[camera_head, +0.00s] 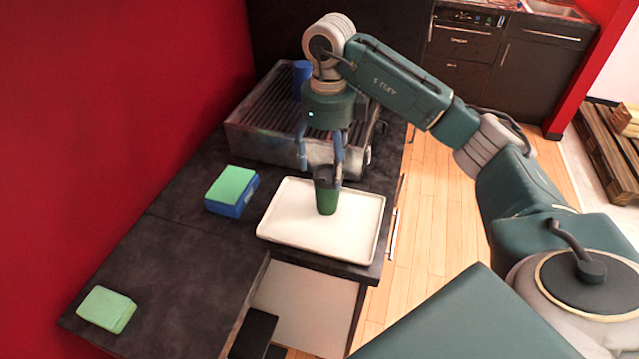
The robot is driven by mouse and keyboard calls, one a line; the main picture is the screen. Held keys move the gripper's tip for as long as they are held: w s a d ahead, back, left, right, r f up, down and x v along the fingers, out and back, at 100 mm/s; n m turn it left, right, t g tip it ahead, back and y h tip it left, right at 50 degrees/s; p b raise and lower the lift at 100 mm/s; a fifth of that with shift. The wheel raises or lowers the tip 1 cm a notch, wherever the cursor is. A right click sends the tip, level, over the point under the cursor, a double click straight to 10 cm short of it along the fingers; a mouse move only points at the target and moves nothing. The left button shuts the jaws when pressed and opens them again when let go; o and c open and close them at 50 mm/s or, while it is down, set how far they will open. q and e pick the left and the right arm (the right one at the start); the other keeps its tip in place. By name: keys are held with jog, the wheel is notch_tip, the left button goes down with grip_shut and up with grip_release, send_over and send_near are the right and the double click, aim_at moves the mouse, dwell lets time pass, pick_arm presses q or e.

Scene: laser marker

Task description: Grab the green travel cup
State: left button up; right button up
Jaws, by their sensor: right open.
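The green travel cup (326,197) has a dark lid and stands upright on a white tray (285,233) on the dark counter. My right gripper (321,172) points down above the tray, coming from behind the cup in the picture. Its fingers are apart, one to the left of the cup and one close to its right side near the lid. I cannot tell whether the right finger touches the cup. My left gripper is not in view.
A grey metal machine with a slatted top (262,122) stands behind the tray, with a blue cylinder (301,76) on it. A blue box with a green top (231,190) sits left of the tray. A green block (106,309) lies at the near left. The counter between is clear.

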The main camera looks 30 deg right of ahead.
aim_at(329, 174)
jog(key=f, duration=0.2)
jog(key=s+f+p, duration=0.1)
jog(key=f, duration=0.1)
jog(key=shift+w+f, duration=0.1)
jog(key=shift+f, duration=0.25)
notch_tip(329, 174, down, 4)
jog(key=p, duration=0.2)
jog(key=shift+a+f+p, duration=0.1)
jog(key=shift+f+p, duration=0.15)
jog(key=shift+p, duration=0.15)
jog(key=shift+f, duration=0.15)
jog(key=shift+w, duration=0.1)
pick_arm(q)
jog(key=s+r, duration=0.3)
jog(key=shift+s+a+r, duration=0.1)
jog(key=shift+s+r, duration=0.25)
pick_arm(e)
jog(key=c, duration=0.9)
